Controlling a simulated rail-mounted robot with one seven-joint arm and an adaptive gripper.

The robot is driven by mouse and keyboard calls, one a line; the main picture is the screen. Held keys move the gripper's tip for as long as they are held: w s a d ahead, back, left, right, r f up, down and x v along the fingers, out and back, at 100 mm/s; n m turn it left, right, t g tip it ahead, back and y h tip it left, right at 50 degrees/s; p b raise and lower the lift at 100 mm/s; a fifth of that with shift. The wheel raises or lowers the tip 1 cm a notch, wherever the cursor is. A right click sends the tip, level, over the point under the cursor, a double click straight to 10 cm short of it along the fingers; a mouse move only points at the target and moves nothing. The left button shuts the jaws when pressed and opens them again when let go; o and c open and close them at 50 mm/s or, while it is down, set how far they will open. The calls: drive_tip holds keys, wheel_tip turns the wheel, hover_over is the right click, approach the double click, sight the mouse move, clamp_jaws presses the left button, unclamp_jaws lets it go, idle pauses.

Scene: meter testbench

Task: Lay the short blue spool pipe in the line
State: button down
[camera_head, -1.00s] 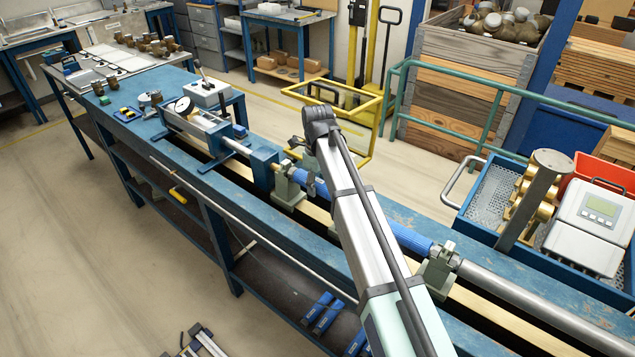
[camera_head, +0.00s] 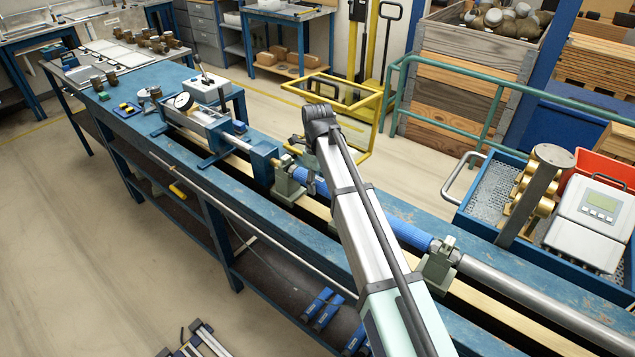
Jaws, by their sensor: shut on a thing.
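The short blue spool pipe (camera_head: 409,234) lies along the bench line, with its middle hidden behind my arm. Its left part (camera_head: 312,182) shows by the left grey-green support (camera_head: 288,186), and its right end is close to the right support (camera_head: 438,266). My gripper (camera_head: 307,172) is at the pipe's left part, shut on it, with the fingers mostly hidden by the wrist. I cannot tell whether the pipe rests fully in both supports.
A blue clamp block with a brass fitting (camera_head: 274,163) stands left of the pipe. A steel pipe (camera_head: 520,292) continues the line to the right. A blue tray (camera_head: 482,217) with brass meters and a grey device (camera_head: 592,222) stands behind right. A yellow frame (camera_head: 372,130) is behind the bench.

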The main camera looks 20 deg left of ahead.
drive_tip(key=shift+f, duration=0.3)
idle(0.4)
drive_tip(key=shift+c, duration=2.3)
unclamp_jaws()
drive_tip(key=shift+r+p, duration=2.9)
drive_tip(key=shift+r, duration=2.25)
drive_tip(key=shift+f, duration=0.15)
